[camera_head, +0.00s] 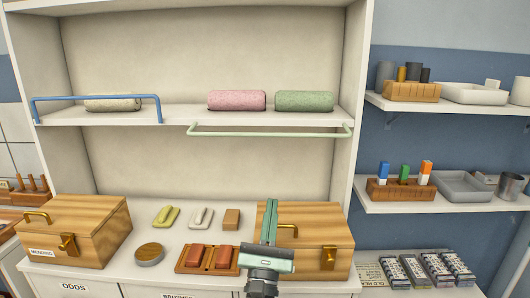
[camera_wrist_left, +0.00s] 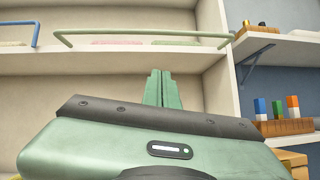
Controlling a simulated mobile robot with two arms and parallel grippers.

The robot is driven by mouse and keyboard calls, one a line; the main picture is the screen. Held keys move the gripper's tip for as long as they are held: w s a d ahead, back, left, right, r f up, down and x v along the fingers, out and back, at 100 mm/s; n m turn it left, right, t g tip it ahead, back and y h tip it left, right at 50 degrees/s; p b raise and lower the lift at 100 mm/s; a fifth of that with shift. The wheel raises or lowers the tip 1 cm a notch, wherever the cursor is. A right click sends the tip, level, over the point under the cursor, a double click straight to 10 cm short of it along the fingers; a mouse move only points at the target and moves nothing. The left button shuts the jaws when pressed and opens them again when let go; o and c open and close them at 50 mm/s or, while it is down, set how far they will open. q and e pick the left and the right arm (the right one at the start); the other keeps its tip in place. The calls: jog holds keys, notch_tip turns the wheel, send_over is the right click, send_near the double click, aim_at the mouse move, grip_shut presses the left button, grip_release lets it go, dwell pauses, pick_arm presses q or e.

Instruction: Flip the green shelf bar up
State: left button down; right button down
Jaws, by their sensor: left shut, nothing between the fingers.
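The green shelf bar (camera_head: 268,135) is a pale green rail along the front edge of the shelf (camera_head: 180,114), on its right half. In the left wrist view the bar (camera_wrist_left: 140,33) runs across the top, above and beyond my fingers. My left gripper (camera_head: 270,204) is shut and empty, fingers pointing up. It is below the bar and apart from it, in front of the right wooden box. In the left wrist view its shut fingers (camera_wrist_left: 159,76) show in the middle. My right gripper is not in view.
A blue bar (camera_head: 98,97) stands up on the shelf's left half before a cream roll (camera_head: 113,103). Pink (camera_head: 237,100) and green (camera_head: 304,101) rolls lie behind the green bar. Wooden boxes (camera_head: 88,222) (camera_head: 322,235) stand on the counter. Space between shelf and counter is clear.

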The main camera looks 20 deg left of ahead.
pick_arm(q)
jog(key=shift+w+a+r+n+y, duration=0.1)
jog(key=shift+a+n+y, duration=0.2)
jog(key=shift+n+y, duration=0.3)
jog(key=shift+a+r+n+y, duration=0.15)
jog(key=shift+a+n+y, duration=0.25)
jog(key=shift+n, duration=0.35)
jog(key=shift+w+a+r+n+y, duration=0.1)
jog(key=shift+a+n+y, duration=0.1)
jog(key=shift+n+y, duration=0.45)
jog(key=s+r+p+x, duration=0.1)
jog(key=p+x, duration=0.6)
jog(key=x, duration=0.5)
jog(key=shift+r, duration=0.65)
jog(key=shift+w+d, duration=0.1)
